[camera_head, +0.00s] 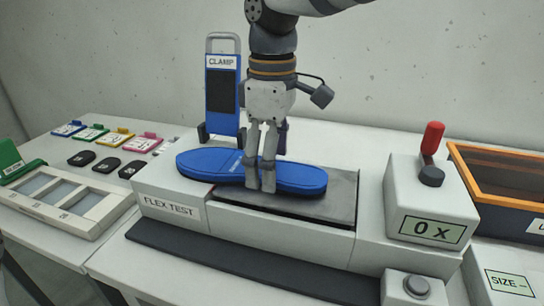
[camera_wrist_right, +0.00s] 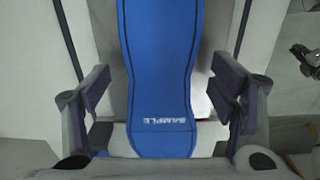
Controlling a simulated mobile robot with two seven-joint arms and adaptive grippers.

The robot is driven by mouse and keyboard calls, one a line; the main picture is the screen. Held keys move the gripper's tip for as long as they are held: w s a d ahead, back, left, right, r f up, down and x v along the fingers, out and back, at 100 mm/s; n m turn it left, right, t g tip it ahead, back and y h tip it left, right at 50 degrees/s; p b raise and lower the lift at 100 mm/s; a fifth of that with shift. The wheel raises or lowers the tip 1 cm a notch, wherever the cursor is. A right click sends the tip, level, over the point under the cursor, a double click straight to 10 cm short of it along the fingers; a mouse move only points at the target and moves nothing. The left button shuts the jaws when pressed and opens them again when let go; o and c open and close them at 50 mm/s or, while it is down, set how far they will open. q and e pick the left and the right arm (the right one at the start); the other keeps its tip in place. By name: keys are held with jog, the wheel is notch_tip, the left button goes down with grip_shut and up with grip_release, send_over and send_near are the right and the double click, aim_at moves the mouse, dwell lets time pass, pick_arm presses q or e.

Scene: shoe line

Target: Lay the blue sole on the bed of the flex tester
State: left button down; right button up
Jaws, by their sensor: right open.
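The blue sole (camera_head: 300,177) lies lengthwise along the back of the flex tester's dark bed (camera_head: 330,209); its left end reaches over the white housing left of the bed. Whether it rests flat all along cannot be told. My right gripper (camera_head: 262,186) points down at the sole's middle. In the right wrist view the sole (camera_wrist_right: 160,75), marked SAMPLE, lies between the fingers of my right gripper (camera_wrist_right: 160,100), which are open with a gap on each side. The flex tester (camera_head: 170,209) has a counter reading 0 x. My left gripper is not in view.
A blue clamp (camera_head: 222,95) stands upright behind the tester. A red-handled lever (camera_head: 432,140) rises at the right, beside an orange-rimmed bin (camera_head: 500,150). Coloured tags, black pads and a white tray (camera_head: 85,205) lie at the left.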

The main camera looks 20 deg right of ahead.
notch_tip(320, 180, up, 12)
dwell(0.3)
